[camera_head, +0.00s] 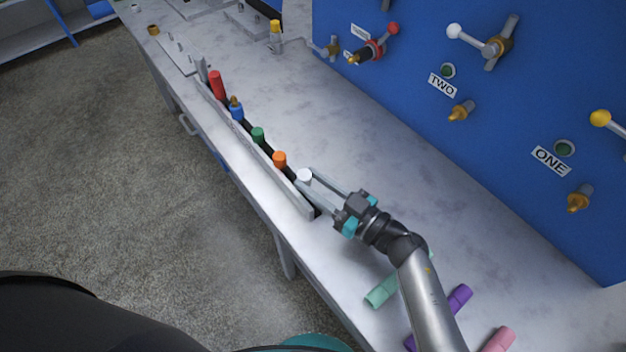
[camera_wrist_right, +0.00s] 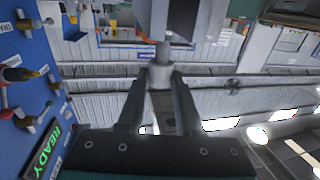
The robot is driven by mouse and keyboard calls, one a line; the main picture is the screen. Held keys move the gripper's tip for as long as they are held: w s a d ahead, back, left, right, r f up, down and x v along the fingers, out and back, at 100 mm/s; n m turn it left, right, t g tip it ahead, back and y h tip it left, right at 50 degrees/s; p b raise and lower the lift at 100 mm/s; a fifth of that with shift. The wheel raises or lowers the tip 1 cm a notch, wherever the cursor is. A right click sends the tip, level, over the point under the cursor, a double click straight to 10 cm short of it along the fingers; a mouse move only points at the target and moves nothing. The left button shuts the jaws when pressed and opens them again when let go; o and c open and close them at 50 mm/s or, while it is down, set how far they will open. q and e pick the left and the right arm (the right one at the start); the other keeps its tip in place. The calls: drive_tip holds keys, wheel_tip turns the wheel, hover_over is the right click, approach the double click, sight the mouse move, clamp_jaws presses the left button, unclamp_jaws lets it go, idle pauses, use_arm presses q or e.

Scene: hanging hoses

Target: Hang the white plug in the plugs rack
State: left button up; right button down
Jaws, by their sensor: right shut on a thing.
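The white plug (camera_head: 304,175) is at the near end of the plugs rack (camera_head: 262,155), in line with the orange plug. My right gripper (camera_head: 308,184) is shut on the white plug, with its fingers reaching in from the right. The rack also holds an orange plug (camera_head: 279,159), a green plug (camera_head: 257,134), a blue plug (camera_head: 237,111) and a red plug (camera_head: 217,86). Whether the white plug is seated in its slot cannot be told. My left gripper is out of view.
Mint (camera_head: 381,293), purple (camera_head: 459,297) and pink (camera_head: 499,340) cylinders lie on the bench beside my right arm. A blue panel (camera_head: 400,100) with valves and handles stands behind the bench. The bench top (camera_head: 330,125) between rack and panel is mostly clear.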

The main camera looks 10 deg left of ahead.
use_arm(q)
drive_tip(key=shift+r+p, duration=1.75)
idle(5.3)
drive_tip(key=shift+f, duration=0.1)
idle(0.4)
